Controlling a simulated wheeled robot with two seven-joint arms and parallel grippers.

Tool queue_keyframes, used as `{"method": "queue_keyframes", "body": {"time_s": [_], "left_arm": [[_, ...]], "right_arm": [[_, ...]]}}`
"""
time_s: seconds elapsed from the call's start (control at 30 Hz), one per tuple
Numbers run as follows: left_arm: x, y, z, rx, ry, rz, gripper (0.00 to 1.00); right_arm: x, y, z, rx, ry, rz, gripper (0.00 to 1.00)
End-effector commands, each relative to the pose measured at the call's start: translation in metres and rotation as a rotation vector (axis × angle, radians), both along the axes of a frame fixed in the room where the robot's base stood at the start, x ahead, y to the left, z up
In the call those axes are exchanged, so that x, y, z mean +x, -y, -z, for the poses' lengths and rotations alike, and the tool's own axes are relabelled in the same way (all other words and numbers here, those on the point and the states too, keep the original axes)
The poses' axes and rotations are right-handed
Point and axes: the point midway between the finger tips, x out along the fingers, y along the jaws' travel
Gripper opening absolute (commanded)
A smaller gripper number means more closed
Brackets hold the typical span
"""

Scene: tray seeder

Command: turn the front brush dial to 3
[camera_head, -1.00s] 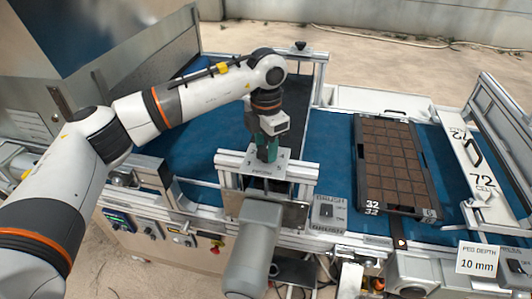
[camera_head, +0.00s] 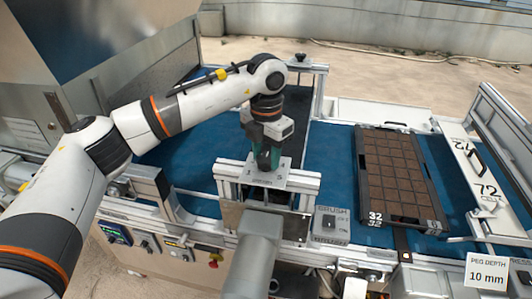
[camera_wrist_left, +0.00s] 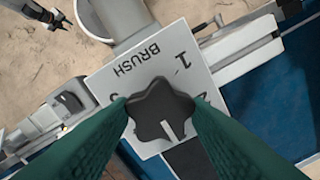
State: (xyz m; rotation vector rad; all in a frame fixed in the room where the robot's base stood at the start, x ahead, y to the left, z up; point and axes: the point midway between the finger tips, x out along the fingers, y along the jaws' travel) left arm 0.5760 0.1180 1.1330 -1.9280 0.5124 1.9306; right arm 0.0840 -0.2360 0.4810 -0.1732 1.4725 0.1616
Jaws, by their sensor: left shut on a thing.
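The front brush dial is a black star-shaped knob (camera_wrist_left: 160,110) on a light plate marked BRUSH (camera_wrist_left: 120,72), seen in the left wrist view. Its white pointer line points to the bottom of that picture, slightly right. The 1 shows clearly, the 2 partly; a mark on the left is mostly covered by a finger. My left gripper (camera_wrist_left: 161,108) is shut on the knob, with a green finger on each side. In the head view my left gripper (camera_head: 264,160) points down over the plate (camera_head: 283,179) and hides the knob. A dark part at the wrist view's top left may be my right gripper.
A second BRUSH dial (camera_head: 329,222) sits to the right. A dark tray of brown cells (camera_head: 370,205) marked 32 lies on the blue belt (camera_head: 335,160). A plate marked 72 (camera_head: 466,165) and a PEG DEPTH 10 mm sign (camera_head: 486,273) are further right.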

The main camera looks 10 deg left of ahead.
Motion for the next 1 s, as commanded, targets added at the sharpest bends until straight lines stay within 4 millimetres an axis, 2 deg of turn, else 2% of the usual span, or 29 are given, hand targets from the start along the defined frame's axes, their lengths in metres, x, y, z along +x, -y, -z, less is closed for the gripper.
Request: {"method": "queue_keyframes", "body": {"time_s": [0.03,0.07,0.17,0.2,0.57,0.67,1.0], "left_arm": [[0.001,0.000,-0.003,-0.002,0.005,-0.001,0.21],[0.001,0.000,-0.003,-0.002,0.005,-0.001,0.47],[0.001,0.000,-0.002,-0.002,0.003,-0.001,0.63],[0.001,0.000,-0.002,-0.002,0.003,-0.001,0.65],[0.001,0.000,-0.007,-0.002,0.003,0.000,0.65],[0.001,0.000,-0.020,-0.001,0.006,0.001,0.65],[0.001,0.000,-0.091,-0.003,0.007,-0.001,0.65]], "right_arm": [[0.000,0.000,0.000,0.000,0.000,0.000,0.38],[0.000,0.000,0.000,0.000,0.000,0.000,0.38],[0.000,0.000,0.000,0.000,0.000,0.000,0.38],[0.000,0.000,0.000,0.000,0.000,0.000,0.38],[0.000,0.000,0.004,0.000,0.000,0.000,0.38],[0.000,0.000,0.010,0.000,-0.001,0.000,0.38],[0.000,0.000,0.030,0.000,-0.001,0.000,0.38]]}}
